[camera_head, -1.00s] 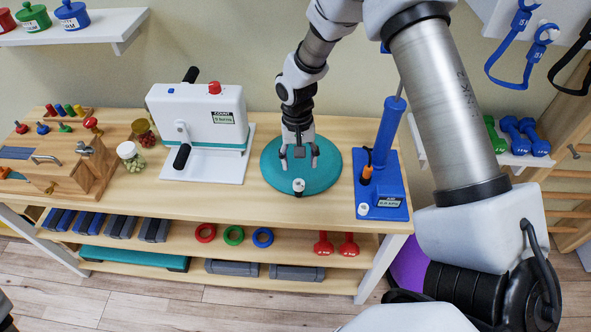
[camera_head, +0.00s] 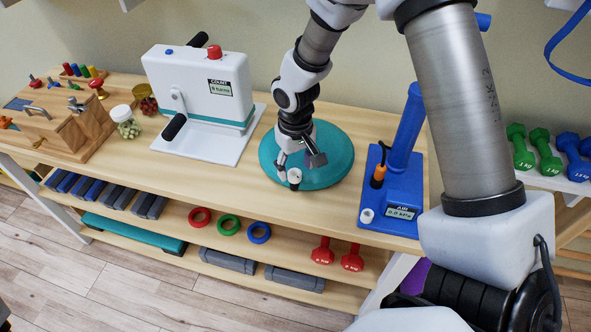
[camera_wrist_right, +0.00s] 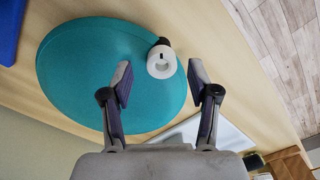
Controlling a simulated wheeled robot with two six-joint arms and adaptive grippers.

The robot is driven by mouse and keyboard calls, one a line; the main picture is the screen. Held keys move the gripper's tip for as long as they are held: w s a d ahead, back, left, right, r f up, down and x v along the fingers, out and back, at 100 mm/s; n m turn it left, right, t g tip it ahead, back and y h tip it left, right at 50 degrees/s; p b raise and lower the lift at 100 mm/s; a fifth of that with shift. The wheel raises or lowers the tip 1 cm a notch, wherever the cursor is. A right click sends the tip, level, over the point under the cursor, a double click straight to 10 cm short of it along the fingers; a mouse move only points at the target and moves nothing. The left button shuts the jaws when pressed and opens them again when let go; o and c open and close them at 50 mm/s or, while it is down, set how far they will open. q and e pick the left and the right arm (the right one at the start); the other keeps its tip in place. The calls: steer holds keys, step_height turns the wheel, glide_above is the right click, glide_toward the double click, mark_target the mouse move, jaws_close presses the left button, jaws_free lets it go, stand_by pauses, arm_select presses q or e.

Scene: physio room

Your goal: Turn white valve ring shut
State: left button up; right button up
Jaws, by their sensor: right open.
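The white valve ring (camera_head: 294,175) sits on a short dark stem at the front edge of the round teal cushion (camera_head: 335,160) on the wooden bench. My right gripper (camera_head: 303,170) is open above the cushion, close by the ring. In the right wrist view, the white ring (camera_wrist_right: 161,62) lies between and slightly beyond the spread fingertips of my right gripper (camera_wrist_right: 160,76). Both fingers look apart from it, and the teal cushion (camera_wrist_right: 80,80) fills the area behind. My left gripper is not in view.
A blue pump (camera_head: 405,140) with a gauge and a small white knob stands right of the cushion. A white crank box (camera_head: 195,85) stands left, near two small jars and a wooden board. Dumbbells lie on a shelf at right. The bench's front edge is close to the ring.

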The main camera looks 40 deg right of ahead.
steer(key=shift+f, duration=0.7)
steer(key=shift+a+f, duration=0.15)
steer(key=shift+f, duration=0.1)
jaws_close()
steer(key=shift+m, duration=0.5)
steer(key=m+b, duration=0.1)
steer(key=m, duration=0.2)
steer(key=shift+m, duration=0.3)
steer(key=shift+m+b, duration=0.45)
steer(key=shift+m, duration=1.75)
